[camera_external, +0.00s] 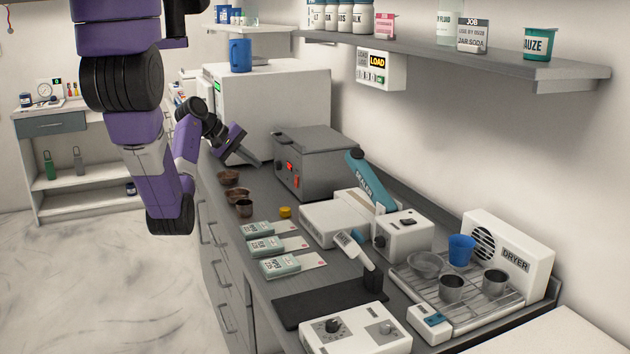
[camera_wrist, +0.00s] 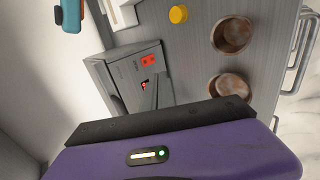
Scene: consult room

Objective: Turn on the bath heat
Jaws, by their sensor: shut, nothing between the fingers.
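The bath is a grey metal box (camera_external: 316,158) with a lid, standing on the counter right of my gripper. Its front has a small red lit display (camera_external: 290,167), a dark knob (camera_external: 279,165) and a red-orange switch (camera_external: 297,182). In the wrist view the bath (camera_wrist: 112,75) is seen from above, with the switch (camera_wrist: 148,60) and display (camera_wrist: 144,84) on its front. My gripper (camera_external: 234,143) is shut and empty, in front of the bath and apart from it. In the wrist view its dark end (camera_wrist: 160,121) hides part of the bath's front.
Brown bowls (camera_external: 233,188) and a yellow cap (camera_external: 285,212) sit on the counter near the bath. A large white machine (camera_external: 275,95) with a blue mug (camera_external: 240,55) on top stands behind. A sealer (camera_external: 330,222) is nearer the camera. A shelf (camera_external: 470,60) overhangs the counter.

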